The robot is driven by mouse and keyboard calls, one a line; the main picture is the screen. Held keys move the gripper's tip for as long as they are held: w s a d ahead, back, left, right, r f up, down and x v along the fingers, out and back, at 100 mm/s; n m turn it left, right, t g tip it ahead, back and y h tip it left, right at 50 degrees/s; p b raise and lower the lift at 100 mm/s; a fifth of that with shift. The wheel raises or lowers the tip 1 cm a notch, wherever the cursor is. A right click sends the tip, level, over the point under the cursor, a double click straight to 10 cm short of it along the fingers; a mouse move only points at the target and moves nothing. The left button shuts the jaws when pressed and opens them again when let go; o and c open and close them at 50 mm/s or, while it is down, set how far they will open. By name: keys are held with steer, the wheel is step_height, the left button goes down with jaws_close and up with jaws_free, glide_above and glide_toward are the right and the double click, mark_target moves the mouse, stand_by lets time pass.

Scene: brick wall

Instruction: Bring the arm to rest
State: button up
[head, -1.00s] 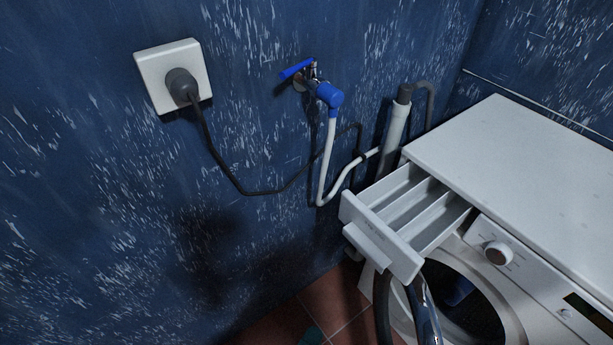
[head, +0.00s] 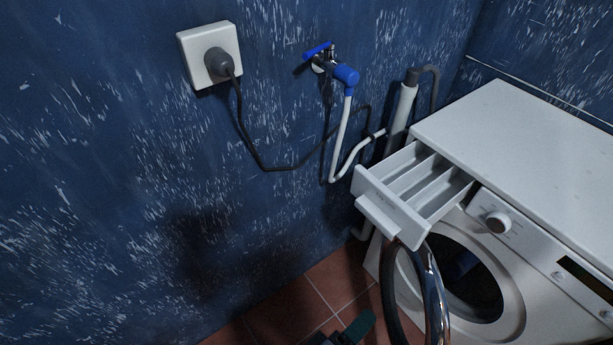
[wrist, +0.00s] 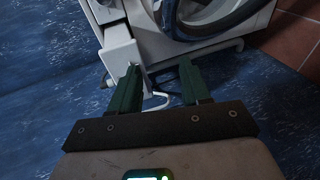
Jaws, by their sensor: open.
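My gripper (wrist: 159,78) shows in the wrist view with two green fingers spread apart and nothing between them. In the head view, a green finger and dark part of my gripper (head: 352,331) show at the bottom edge, low over the floor and left of the washing machine's door. The rest of the arm is out of the head view. The washing machine (head: 515,140) stands at the right. Its detergent drawer (head: 392,207) is pulled out, and its round door (head: 437,290) stands open.
A white socket (head: 197,68) with a dark plug (head: 218,61) is on the blue wall. A blue tap (head: 345,74) feeds a white hose (head: 340,140). A grey drain pipe (head: 402,110) stands behind the drawer. Tiled floor (head: 290,305) left of the machine looks clear.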

steer(key=s+d+r+m+g+y+p, duration=0.1)
steer(key=s+d+m+g+y+p, duration=0.2)
steer(key=d, duration=0.6)
steer(key=s+d+r+m+g+y+p, duration=0.1)
steer(key=s+d+m+g+y+p, duration=0.2)
steer(key=s+d+m+g+y, duration=0.3)
steer(key=s+d+y, duration=0.1)
steer(key=s+d, duration=0.1)
steer(key=d, duration=0.1)
steer(key=shift+p, duration=0.4)
steer(key=shift+s+d, duration=0.1)
steer(key=shift+d, duration=0.05)
